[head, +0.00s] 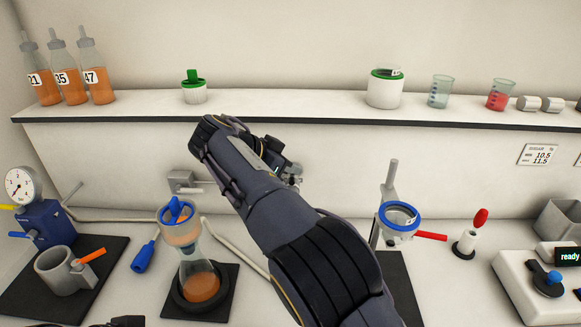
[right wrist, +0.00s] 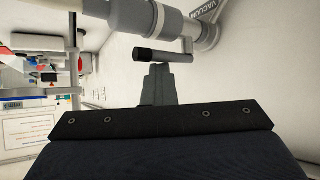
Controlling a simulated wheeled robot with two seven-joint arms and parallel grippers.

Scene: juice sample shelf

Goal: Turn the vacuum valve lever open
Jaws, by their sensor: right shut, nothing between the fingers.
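The vacuum valve (right wrist: 206,36) is a grey fitting on the pale wall in the right wrist view, beside a label (right wrist: 206,9) reading VACUUM. Its lever (right wrist: 165,58) is a thin bar ending in a black grip (right wrist: 150,55). My right gripper (right wrist: 158,67) is shut and empty, its fingertips right at the lever; I cannot tell whether they touch it. In the head view my right forearm reaches towards the wall below the shelf and hides most of the hand. A grey fitting (head: 292,173) shows beside the forearm there.
A shelf (head: 130,107) with bottles, jars and beakers runs above my arm. A flask (head: 197,265) with an orange liquid and a blue-rimmed funnel stands left of the forearm. A blue-rimmed ring (head: 399,217) on a stand is to the right. Hoses lie along the wall.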

